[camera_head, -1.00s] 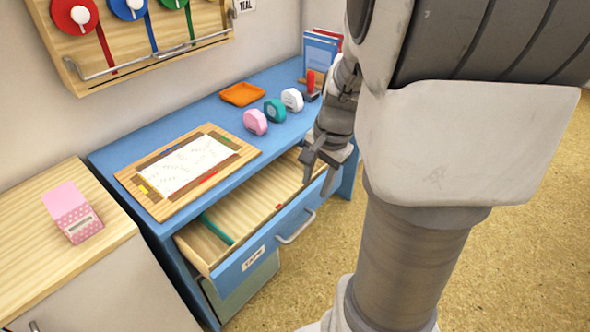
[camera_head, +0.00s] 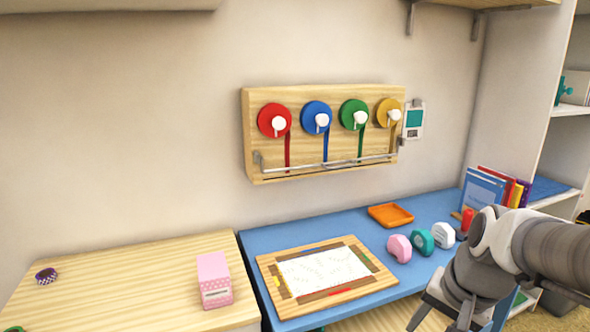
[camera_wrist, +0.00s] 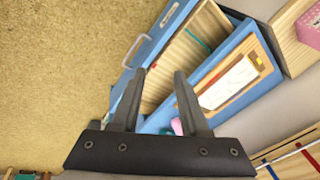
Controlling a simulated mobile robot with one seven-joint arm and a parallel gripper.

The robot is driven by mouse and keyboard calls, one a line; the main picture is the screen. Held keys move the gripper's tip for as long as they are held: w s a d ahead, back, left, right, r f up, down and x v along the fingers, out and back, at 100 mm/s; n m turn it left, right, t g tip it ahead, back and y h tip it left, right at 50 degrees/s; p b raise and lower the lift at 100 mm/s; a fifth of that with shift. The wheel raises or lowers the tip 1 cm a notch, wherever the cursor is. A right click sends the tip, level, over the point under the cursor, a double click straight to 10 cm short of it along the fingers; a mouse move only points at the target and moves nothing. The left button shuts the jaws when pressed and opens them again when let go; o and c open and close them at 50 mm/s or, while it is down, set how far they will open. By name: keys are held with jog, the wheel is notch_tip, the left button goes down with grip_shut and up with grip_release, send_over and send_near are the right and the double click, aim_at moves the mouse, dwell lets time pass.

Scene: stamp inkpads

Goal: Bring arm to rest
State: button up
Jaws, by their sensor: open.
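My gripper (camera_head: 447,312) is at the lower right in the head view, in front of the blue desk (camera_head: 345,222). In the wrist view my gripper (camera_wrist: 160,88) has its two dark fingers apart, with nothing between them. Beyond the fingers the wrist view shows the desk's open drawer (camera_wrist: 190,50), with a pale wooden inside and a green strip. The fingers look apart from the drawer and desk. Part of my arm hides the desk's right front corner in the head view.
On the desk are a wooden board with white paper (camera_head: 262,268), an orange tray (camera_head: 390,215), pink (camera_head: 399,248), teal (camera_head: 422,242) and white (camera_head: 443,235) rounded items. A pink box (camera_head: 214,280) stands on the left cabinet. A ribbon rack (camera_head: 325,155) hangs above. Open floor (camera_wrist: 60,70) shows in the wrist view.

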jog(key=s+a+r+n+t, duration=0.2)
jog(key=s+a+r+n, duration=0.3)
jog(key=s+a+n, duration=0.25)
notch_tip(320, 180, up, 15)
jog(key=p, duration=1.5)
jog(key=shift+w+h+p, duration=0.2)
jog(key=shift+h+p, duration=0.1)
jog(key=shift+h, duration=0.1)
jog(key=shift+d, duration=0.15)
